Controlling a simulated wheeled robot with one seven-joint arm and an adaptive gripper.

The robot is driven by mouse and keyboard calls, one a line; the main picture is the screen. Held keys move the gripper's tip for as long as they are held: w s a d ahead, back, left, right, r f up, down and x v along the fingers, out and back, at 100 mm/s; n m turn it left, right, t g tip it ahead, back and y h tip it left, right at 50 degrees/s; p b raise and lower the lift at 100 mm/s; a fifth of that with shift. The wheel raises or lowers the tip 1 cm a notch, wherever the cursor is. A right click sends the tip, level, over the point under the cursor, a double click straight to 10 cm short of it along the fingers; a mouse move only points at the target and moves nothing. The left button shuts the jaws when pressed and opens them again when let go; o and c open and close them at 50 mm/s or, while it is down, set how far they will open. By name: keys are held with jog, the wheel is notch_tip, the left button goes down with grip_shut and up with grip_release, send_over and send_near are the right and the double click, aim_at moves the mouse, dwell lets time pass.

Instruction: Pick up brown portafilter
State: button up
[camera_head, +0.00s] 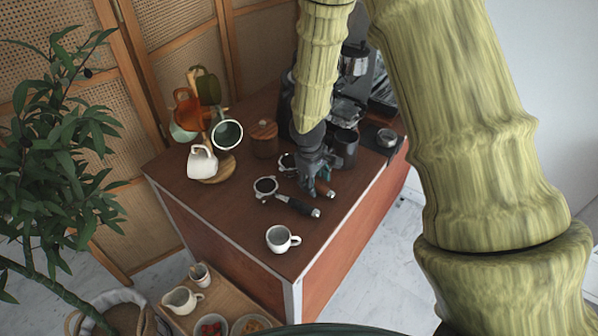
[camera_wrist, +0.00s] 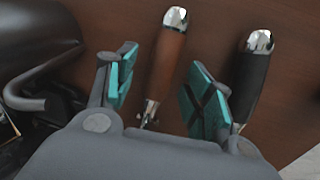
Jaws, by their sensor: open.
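The brown portafilter (camera_wrist: 166,65) shows its wooden handle with a metal end cap in the wrist view, lying between my two open fingers. In the head view, its handle (camera_head: 324,189) pokes out beside my gripper (camera_head: 318,182), and its basket (camera_head: 287,161) is partly hidden behind the gripper. My gripper (camera_wrist: 158,92) is open, with teal pads on either side of the brown handle; I cannot tell whether they touch it. A black-handled portafilter (camera_head: 290,203) lies close by on the cart top; its handle (camera_wrist: 250,78) is just right of my right finger in the wrist view.
The coffee machine (camera_head: 345,112) stands behind my gripper. A white cup (camera_head: 281,239) sits near the front edge of the cart top (camera_head: 225,215). A mug tree with several mugs and a wooden canister (camera_head: 264,139) stand to the left.

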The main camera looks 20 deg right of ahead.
jog(key=shift+d+f, duration=0.1)
jog(key=shift+f, duration=0.35)
grip_shut()
jog(key=shift+w, duration=0.1)
jog(key=shift+r, duration=0.2)
